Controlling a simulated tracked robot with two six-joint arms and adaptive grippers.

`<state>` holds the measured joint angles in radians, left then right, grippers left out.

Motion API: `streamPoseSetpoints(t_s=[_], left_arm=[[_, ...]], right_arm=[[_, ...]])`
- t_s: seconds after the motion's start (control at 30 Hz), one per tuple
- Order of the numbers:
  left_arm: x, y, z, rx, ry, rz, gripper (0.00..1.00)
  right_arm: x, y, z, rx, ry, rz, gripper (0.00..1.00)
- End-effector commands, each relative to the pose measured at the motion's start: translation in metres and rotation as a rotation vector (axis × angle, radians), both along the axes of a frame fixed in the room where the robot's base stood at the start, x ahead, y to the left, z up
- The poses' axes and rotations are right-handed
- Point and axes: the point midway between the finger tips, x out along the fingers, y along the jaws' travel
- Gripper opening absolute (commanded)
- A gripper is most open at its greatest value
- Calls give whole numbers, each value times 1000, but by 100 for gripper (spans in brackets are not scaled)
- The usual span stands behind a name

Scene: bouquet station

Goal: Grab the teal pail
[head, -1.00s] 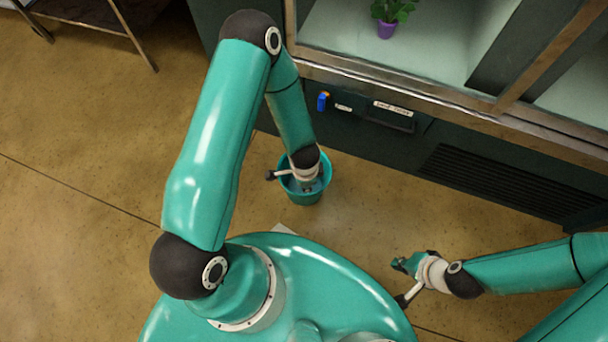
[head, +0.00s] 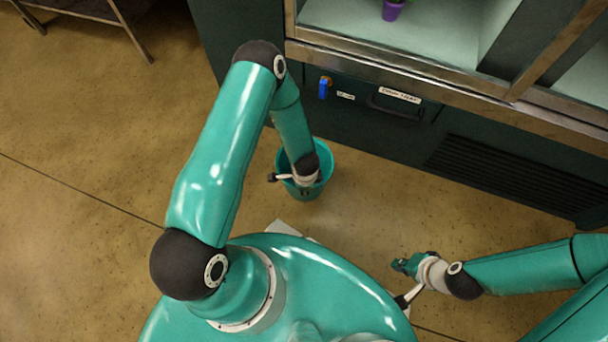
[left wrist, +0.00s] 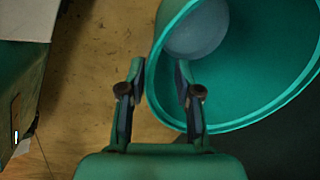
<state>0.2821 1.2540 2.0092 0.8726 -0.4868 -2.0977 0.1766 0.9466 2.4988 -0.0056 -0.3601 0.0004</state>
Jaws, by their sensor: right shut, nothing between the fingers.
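The teal pail (head: 325,158) stands on the floor in front of the dark cabinet, upright with its mouth up. In the left wrist view its rim (left wrist: 220,127) and open inside fill the upper right. My left gripper (head: 303,190) is at the pail's near side. In the left wrist view my left gripper (left wrist: 158,80) is open, with one finger outside the rim and the other over the pail's mouth. The rim passes between the fingers; I cannot tell how deep they reach. My right gripper (head: 404,265) is shut and empty, at the lower right, away from the pail.
The dark cabinet (head: 370,135) with a drawer, a blue valve (head: 324,88) and a vent stands close behind the pail. A purple pot (head: 392,10) sits on its upper surface. A pale flat item (head: 283,228) lies beside my base. Floor left of the pail is clear.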

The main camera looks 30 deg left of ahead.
Motion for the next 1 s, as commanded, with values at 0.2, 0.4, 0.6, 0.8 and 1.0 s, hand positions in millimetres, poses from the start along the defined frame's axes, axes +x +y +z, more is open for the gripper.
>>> streamPoseSetpoints(t_s=[0.2,0.4,0.6,0.8,1.0], left_arm=[[0,-5,-30,0,1,-2,33],[1,-4,-51,0,0,0,33],[2,-4,-50,0,0,-1,33],[2,-4,-50,0,0,-1,7],[2,-4,-50,0,0,-1,0]], right_arm=[[0,0,-20,0,0,0,0],[0,0,-28,0,0,0,0],[0,0,-27,0,0,0,0],[0,0,-27,0,0,0,0],[0,0,-27,0,0,0,0]])
